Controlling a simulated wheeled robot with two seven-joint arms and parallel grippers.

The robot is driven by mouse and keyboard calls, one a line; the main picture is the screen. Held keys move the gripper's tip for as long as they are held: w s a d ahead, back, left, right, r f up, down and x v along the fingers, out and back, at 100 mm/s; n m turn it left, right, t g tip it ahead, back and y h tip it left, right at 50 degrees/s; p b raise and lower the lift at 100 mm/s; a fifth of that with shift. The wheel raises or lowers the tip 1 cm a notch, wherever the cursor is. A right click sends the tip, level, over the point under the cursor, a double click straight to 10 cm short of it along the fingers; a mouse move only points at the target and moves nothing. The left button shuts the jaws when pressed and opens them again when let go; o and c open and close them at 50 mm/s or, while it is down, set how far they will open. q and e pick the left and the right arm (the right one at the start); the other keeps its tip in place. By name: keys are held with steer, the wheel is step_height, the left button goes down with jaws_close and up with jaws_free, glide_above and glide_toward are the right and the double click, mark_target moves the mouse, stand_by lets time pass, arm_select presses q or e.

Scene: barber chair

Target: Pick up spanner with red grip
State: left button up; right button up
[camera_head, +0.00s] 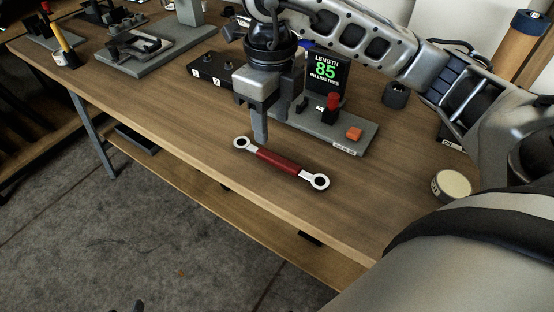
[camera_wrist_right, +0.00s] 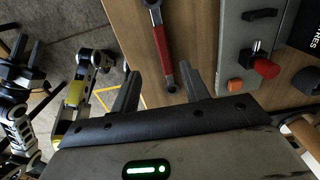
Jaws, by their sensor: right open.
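The spanner with the red grip (camera_head: 282,163) lies flat near the front edge of the wooden table (camera_head: 190,110). It has a pale ring at each end. My right gripper (camera_head: 266,122) is above the table, just behind the spanner's left end, pointing down. It is open and empty. In the right wrist view the spanner's red grip (camera_wrist_right: 162,48) shows beyond the open fingers of the right gripper (camera_wrist_right: 158,90), roughly between them. One ring end shows at the top; the other end is near the fingers.
A grey measuring device with a display reading 85 (camera_head: 325,72), a red knob (camera_head: 333,101) and an orange button (camera_head: 354,133) stands behind the spanner. A round pale-topped container (camera_head: 452,185) is at the right. Fixtures (camera_head: 145,48) stand at the back left. Table left of the spanner is clear.

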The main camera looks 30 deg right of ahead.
mark_target(278, 158)
step_height(278, 158, down, 3)
steer(key=shift+f, duration=0.15)
steer(key=f, duration=0.3)
steer(key=d+f, duration=0.1)
steer(key=shift+s+f, duration=0.35)
steer(key=shift+f, duration=0.3)
jaws_close()
